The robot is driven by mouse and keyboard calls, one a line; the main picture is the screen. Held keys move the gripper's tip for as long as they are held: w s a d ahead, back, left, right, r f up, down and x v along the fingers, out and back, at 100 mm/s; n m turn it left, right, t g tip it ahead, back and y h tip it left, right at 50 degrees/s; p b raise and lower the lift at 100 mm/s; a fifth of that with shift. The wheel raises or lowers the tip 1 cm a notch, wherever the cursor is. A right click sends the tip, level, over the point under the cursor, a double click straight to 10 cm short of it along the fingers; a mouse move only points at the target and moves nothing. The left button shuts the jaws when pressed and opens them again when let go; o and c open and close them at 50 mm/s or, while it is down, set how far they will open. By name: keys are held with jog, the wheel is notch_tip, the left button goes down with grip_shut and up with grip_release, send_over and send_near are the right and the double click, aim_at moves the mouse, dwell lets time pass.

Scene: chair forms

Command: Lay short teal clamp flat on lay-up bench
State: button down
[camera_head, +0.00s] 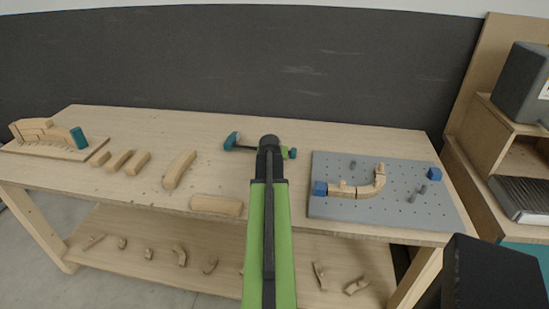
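A teal clamp (231,141) with a dark bar is at the back middle of the wooden lay-up bench (330,137). Its bar runs right and passes behind the end of my arm. A small green and teal piece shows on the other side, perhaps the clamp's other end. My gripper (268,146) is over the middle of the bar, seen from behind. Its fingertips are hidden, so I cannot tell whether they grip the bar, or whether the clamp rests on the bench or is just above it.
A grey pegboard (330,208) at right holds curved wood pieces, blue blocks and grey pegs. Wooden pieces (180,168) lie at left beside a curved form (45,130) with a teal block (78,138). A lower shelf holds small pieces. Bare bench lies between.

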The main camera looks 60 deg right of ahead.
jog(key=shift+r, duration=0.1)
jog(key=c, duration=0.9)
grip_release()
jog(key=shift+c, duration=0.2)
jog(key=p+v, duration=0.6)
jog(key=v, duration=0.3)
jog(key=shift+s+p, duration=0.1)
jog(key=shift+p, duration=0.25)
